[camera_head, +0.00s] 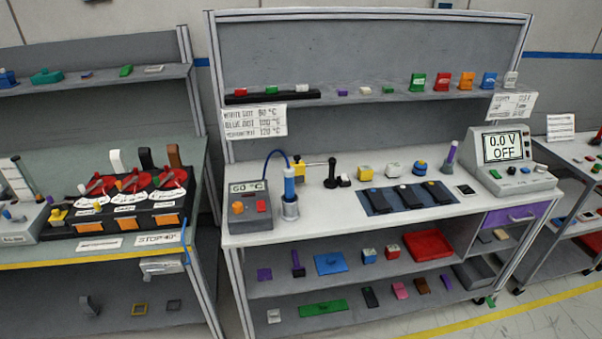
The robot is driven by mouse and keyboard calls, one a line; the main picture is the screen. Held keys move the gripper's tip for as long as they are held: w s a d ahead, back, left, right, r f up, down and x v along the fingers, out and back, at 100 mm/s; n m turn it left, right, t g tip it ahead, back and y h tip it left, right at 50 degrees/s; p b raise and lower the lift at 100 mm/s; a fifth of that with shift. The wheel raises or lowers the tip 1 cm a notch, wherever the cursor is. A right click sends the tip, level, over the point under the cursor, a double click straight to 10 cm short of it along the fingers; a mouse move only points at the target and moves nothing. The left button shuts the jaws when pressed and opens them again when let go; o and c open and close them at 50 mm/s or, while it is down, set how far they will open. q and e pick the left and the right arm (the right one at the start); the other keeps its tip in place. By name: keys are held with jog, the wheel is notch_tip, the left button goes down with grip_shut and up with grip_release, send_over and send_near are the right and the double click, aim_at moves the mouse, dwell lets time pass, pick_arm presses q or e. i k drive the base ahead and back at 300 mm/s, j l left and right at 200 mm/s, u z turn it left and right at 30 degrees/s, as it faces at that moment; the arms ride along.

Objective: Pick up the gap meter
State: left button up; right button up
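No item carries a readable gap meter label, so I cannot tell which one it is. A small dark device with a pale face (467,190) lies flat on the right part of the middle bench. Several dark flat items, one of them here (411,196), lie on a blue mat (367,201) to its left. A large meter (511,160) reading "0.0 V OFF" stands at the bench's right end. A grey station (250,207) reading "60 °C" stands at the left end, beside a blue-handled tool (289,185) upright in a metal holder. Neither of my grippers is in view.
The middle bench (330,222) has a bare front strip. Its upper shelf (340,97) and lower shelves hold small coloured parts. A purple drawer (515,216) sits under its right end. The left bench has a black panel with red dials (133,182). Another bench stands right.

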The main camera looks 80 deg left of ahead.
aim_at(365, 172)
jog(key=u, duration=2.35)
jog(key=i+l+z, duration=0.2)
jog(key=z, duration=0.25)
jog(key=i+l+z, duration=0.25)
jog(key=z, duration=0.2)
jog(key=i+j, duration=0.35)
jog(key=j, duration=0.25)
